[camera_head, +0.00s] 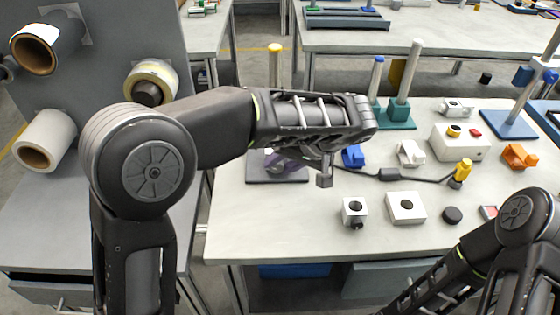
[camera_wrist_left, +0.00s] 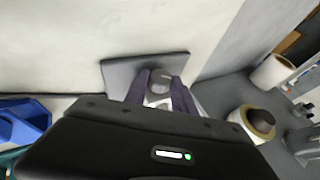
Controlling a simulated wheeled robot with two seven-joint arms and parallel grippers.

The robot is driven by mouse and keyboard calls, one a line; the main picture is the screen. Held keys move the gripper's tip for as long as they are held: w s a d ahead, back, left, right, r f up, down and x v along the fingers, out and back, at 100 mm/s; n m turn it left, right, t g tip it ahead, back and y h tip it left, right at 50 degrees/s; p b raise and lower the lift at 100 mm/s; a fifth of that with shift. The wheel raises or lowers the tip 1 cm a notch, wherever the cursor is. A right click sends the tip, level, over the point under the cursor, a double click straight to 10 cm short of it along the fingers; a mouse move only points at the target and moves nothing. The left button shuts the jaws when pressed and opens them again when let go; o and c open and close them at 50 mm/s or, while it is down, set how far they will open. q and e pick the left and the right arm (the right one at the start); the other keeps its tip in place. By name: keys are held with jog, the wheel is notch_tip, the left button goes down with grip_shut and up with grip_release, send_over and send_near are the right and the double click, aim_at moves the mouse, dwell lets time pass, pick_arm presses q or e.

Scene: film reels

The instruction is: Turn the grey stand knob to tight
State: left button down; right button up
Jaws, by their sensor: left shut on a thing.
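The grey stand has a flat dark grey base (camera_head: 262,178) near the left edge of the white-topped table, and much of it is hidden behind my left arm. In the left wrist view its plate (camera_wrist_left: 118,72) lies below my fingers. The grey round knob (camera_wrist_left: 160,75) sits between the two dark purple fingers of my left gripper (camera_wrist_left: 161,88), which is shut on it. In the head view the left gripper (camera_head: 272,158) is low over the stand, partly hidden by my own arm. I cannot read the knob's setting. My right gripper is out of view.
A yellow-topped post (camera_head: 275,65) rises behind my arm. The table's front middle-left is clear.

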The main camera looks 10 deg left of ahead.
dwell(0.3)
pick_arm(q)
jog(key=c, duration=1.3)
grip_release()
jog(key=p+v, duration=0.4)
jog(key=v, duration=0.3)
jog(key=shift+s+d+r+p, duration=0.1)
jog(key=shift+d+r+p, duration=0.2)
jog(key=shift+p, duration=0.1)
